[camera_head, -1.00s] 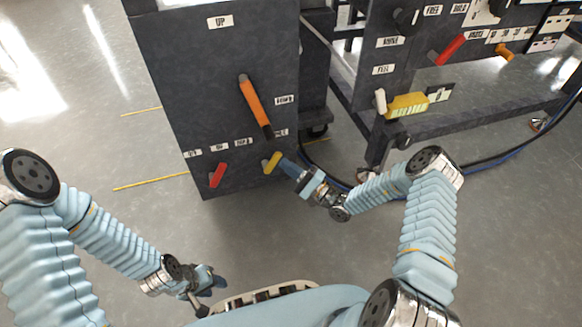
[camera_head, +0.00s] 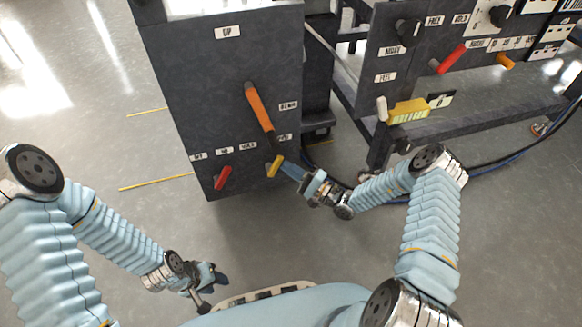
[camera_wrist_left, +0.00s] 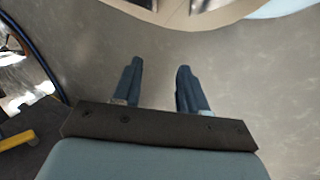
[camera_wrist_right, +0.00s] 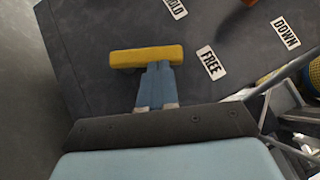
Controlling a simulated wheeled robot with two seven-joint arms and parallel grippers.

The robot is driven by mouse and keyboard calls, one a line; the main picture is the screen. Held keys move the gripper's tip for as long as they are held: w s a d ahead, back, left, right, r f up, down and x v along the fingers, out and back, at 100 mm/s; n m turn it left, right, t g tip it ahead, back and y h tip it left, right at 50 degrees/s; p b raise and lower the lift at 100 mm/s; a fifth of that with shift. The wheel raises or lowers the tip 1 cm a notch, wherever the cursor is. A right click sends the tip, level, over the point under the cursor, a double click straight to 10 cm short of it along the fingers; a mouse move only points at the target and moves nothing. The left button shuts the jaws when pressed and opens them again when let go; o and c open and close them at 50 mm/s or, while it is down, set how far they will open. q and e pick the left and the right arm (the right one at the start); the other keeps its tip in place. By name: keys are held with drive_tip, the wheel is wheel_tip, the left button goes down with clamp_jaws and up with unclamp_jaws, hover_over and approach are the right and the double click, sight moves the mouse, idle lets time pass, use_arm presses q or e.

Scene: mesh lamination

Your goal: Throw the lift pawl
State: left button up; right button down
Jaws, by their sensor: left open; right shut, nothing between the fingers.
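A short yellow lever (camera_head: 275,166) sits low on the dark panel. In the right wrist view the yellow lever (camera_wrist_right: 146,57) lies across, with HOLD and FREE labels beside it. My right gripper (camera_head: 285,166) is shut with nothing between its fingers. Its fingertips (camera_wrist_right: 157,70) are at the lever's right part and appear to touch it; the exact contact is hidden. My left gripper (camera_head: 218,280) is open and empty, low in front of my base, away from the panel. Its two fingers stand apart in the left wrist view (camera_wrist_left: 157,85).
A long orange lever (camera_head: 259,106) between UP and DOWN labels is above the yellow one. A red lever (camera_head: 223,178) is to its left. A second panel at right has a red lever (camera_head: 452,58), a yellow block (camera_head: 408,112) and knobs. Cables lie on the floor at right.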

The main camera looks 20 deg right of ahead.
sight(279, 162)
drive_tip(key=r+n+p, duration=0.1)
drive_tip(key=p, duration=0.1)
drive_tip(key=a+r+n+g+h+p, duration=0.1)
drive_tip(key=p, duration=0.1)
drive_tip(key=n+g+p, duration=0.1)
drive_tip(key=p, duration=0.1)
drive_tip(key=shift+a+r, duration=0.25)
drive_tip(key=shift+r, duration=0.15)
drive_tip(key=shift+a+r+n+g+h+p, duration=0.15)
drive_tip(key=shift+a+n+g+h+p, duration=0.6)
drive_tip(key=shift+p, duration=1)
drive_tip(key=shift+a+r+n+g+h+p, duration=0.1)
drive_tip(key=shift+a+n+g+h+p, duration=0.15)
drive_tip(key=shift+a+n+h+p, duration=1)
drive_tip(key=shift+d+m+y+p, duration=0.25)
drive_tip(key=shift+m+y+p, duration=0.3)
drive_tip(key=shift+m+y, duration=0.15)
